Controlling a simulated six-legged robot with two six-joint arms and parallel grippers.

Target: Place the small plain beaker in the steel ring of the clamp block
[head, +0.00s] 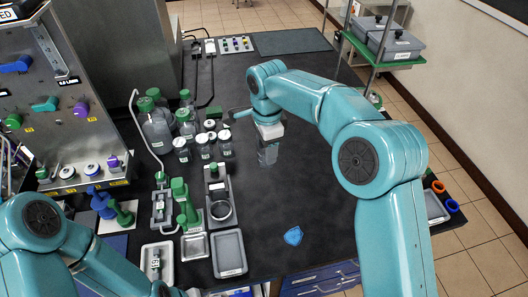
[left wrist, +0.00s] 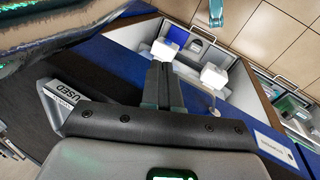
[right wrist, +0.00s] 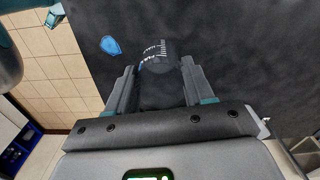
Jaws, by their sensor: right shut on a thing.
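The small plain beaker (head: 268,155) is clear, with white graduation marks that show in the right wrist view (right wrist: 158,57). My right gripper (head: 268,134) is shut on it and holds it upright above the black bench. The clamp block (head: 217,186) stands to the left of the beaker, and its steel ring (head: 221,210) faces up and looks empty. The ring lies nearer to me than the beaker. My left gripper (left wrist: 164,82) is shut and empty in the left wrist view.
Several bottles and jars (head: 184,125) stand left of the beaker. Green-handled clamps (head: 180,190) stand left of the ring, and a grey tray (head: 229,253) lies in front of it. A blue badge-shaped piece (head: 293,236) lies on the otherwise clear bench to the right.

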